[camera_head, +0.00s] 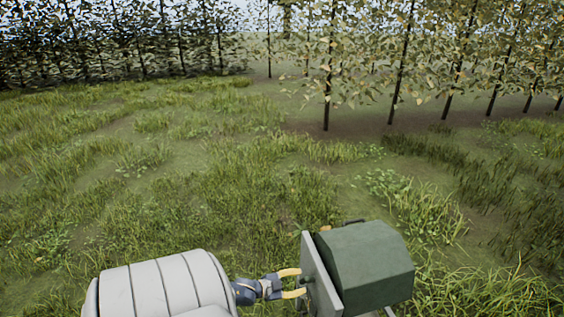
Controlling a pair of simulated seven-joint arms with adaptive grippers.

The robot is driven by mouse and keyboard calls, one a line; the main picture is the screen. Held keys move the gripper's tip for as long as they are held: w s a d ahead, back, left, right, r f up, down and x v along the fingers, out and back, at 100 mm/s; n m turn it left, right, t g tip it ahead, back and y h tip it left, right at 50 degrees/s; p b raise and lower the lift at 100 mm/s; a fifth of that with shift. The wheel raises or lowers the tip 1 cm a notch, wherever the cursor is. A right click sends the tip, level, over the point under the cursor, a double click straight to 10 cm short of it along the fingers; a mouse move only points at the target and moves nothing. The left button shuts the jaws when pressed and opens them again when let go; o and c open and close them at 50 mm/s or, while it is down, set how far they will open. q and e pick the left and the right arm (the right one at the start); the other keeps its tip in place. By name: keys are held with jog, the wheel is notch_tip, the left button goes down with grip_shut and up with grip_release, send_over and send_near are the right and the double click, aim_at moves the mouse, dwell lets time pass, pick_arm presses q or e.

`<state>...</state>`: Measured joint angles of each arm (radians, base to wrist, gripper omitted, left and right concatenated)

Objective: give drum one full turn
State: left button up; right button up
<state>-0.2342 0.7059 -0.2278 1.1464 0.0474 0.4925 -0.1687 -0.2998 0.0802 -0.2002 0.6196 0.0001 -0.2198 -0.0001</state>
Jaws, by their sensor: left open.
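The drum (365,262) is a dark green, many-sided body at the bottom, right of centre. A grey upright plate (320,275) stands at its left end. My left gripper (299,283) comes in from the left with its two yellow fingers apart. Its tips are at the left face of the plate; I cannot tell whether they touch it or what lies between them. A small yellow piece (325,228) and a dark bar (353,222) show over the drum's top edge; I cannot tell what they belong to. My right gripper is not seen.
Uneven grass (200,180) surrounds the drum, with taller tufts at the right. A row of thin-trunked trees (397,75) stands at the back right, and a dark leafy row (120,45) at the back left. The ground between is open.

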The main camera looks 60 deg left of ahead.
aim_at(302, 281)
pick_arm(q)
jog(key=v, duration=0.8)
jog(key=shift+s, duration=0.2)
jog(key=shift+o, duration=0.2)
jog(key=shift+s+f, duration=0.1)
jog(key=shift+s, duration=0.25)
jog(key=shift+c, duration=0.2)
jog(key=x, duration=1.3)
jog(key=shift+w+a, duration=0.1)
jog(key=shift+a, duration=0.1)
dwell(0.5)
grip_shut()
